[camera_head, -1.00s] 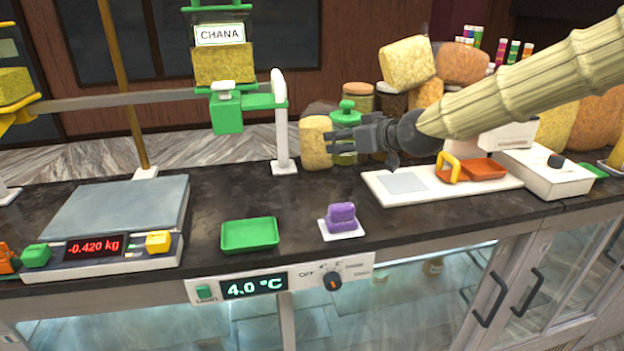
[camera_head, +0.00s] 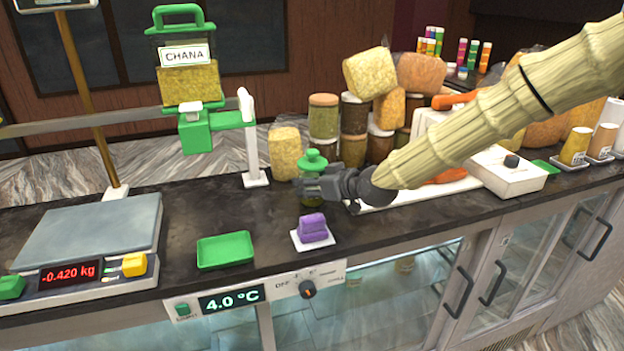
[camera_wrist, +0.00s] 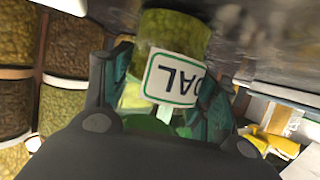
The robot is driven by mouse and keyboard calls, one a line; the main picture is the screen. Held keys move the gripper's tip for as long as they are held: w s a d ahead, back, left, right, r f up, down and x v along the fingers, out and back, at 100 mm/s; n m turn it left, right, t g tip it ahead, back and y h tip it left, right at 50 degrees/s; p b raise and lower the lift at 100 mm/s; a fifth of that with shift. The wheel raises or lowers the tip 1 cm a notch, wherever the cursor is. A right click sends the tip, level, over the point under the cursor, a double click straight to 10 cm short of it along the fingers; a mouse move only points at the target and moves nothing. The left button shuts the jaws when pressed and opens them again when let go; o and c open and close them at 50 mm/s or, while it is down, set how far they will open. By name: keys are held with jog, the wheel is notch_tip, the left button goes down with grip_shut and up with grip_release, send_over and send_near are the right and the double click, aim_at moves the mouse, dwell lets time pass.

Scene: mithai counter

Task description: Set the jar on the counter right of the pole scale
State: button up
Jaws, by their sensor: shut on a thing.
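The jar (camera_head: 313,163) has a green knobbed lid and stands upright near the counter's back, behind the purple block. My gripper (camera_head: 318,186) is shut around it from the right and hides part of its body. In the wrist view the jar (camera_wrist: 175,35) shows yellow-green contents and a white label reading DAL, between my fingers. I cannot tell whether its base touches the counter (camera_head: 215,205). The pole scale appears to be the platform scale (camera_head: 95,225) at left, reading -0.420 kg, with a brass pole (camera_head: 85,100) behind it. The jar is well right of it.
A green tray (camera_head: 226,250) and a purple block (camera_head: 312,228) on a white pad lie along the front. A CHANA canister (camera_head: 187,75) sits on a green bracket with a white post (camera_head: 252,150). Stacked jars (camera_head: 323,115) and sacks stand behind.

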jog(key=shift+s+r, duration=0.2)
jog(key=shift+f, duration=0.2)
jog(key=o, duration=1.4)
jog(key=shift+w, duration=0.1)
jog(key=shift+r, duration=0.15)
jog(key=shift+s+d, duration=0.2)
jog(key=shift+s, duration=0.05)
jog(key=b+v, duration=0.4)
jog(key=v, duration=0.7)
jog(key=shift+s+d+r+b, duration=0.1)
jog(key=shift+s+r+b, duration=0.1)
jog(key=shift+b, duration=0.2)
